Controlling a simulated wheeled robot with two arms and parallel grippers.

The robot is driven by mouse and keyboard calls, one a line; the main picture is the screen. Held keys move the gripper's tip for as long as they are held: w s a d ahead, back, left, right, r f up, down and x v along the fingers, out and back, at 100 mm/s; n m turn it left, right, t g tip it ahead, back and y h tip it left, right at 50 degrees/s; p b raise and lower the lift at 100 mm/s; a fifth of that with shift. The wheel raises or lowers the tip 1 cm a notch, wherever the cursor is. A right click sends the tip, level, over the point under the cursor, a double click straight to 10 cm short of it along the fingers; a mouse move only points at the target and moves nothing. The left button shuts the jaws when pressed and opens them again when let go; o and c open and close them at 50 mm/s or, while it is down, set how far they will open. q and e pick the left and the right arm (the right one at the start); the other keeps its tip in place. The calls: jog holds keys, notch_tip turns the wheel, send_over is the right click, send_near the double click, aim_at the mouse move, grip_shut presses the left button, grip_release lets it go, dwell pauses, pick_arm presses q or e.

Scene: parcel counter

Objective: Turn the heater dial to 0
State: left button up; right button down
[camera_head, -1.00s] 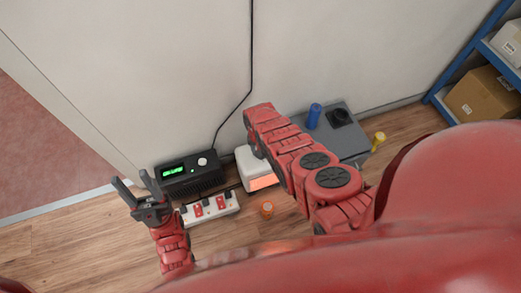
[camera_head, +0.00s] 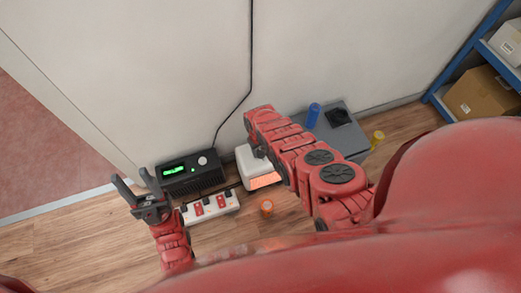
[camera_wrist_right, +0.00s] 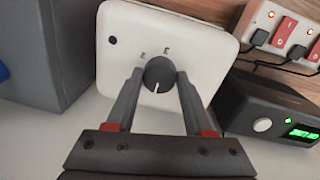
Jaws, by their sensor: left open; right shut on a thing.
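The heater is a white box with rounded corners; in the head view (camera_head: 245,159) it stands on the floor by the wall with an orange glowing front. Its top face fills the middle of the right wrist view (camera_wrist_right: 122,25). The dark round dial (camera_wrist_right: 160,72) sits on that face; its white pointer line points down in the picture. Two small marks, upside down, show above the dial. My right gripper (camera_wrist_right: 160,76) is shut on the dial, one finger on each side. My right arm partly hides the heater in the head view. My left gripper (camera_head: 133,182) is open and empty.
A black box with a green display (camera_head: 196,182) stands left of the heater. A power strip (camera_head: 222,207) with red switches lies before it. An orange object (camera_head: 267,208) is on the floor. A grey box (camera_head: 350,142) bears a blue cylinder (camera_head: 313,116).

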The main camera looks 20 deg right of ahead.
dwell(0.3)
jog(key=shift+c, duration=1.4)
grip_release()
jog(key=r+p, duration=0.2)
jog(key=r, duration=0.1)
jog(key=r+p, duration=0.2)
jog(key=p, duration=0.1)
jog(key=r+p, duration=0.3)
jog(key=shift+a+r, duration=0.25)
jog(key=shift+r, duration=0.05)
notch_tip(320, 180, up, 9)
jog(key=p, duration=0.2)
jog(key=shift+s+a+f, duration=0.15)
jog(key=shift+a, duration=0.15)
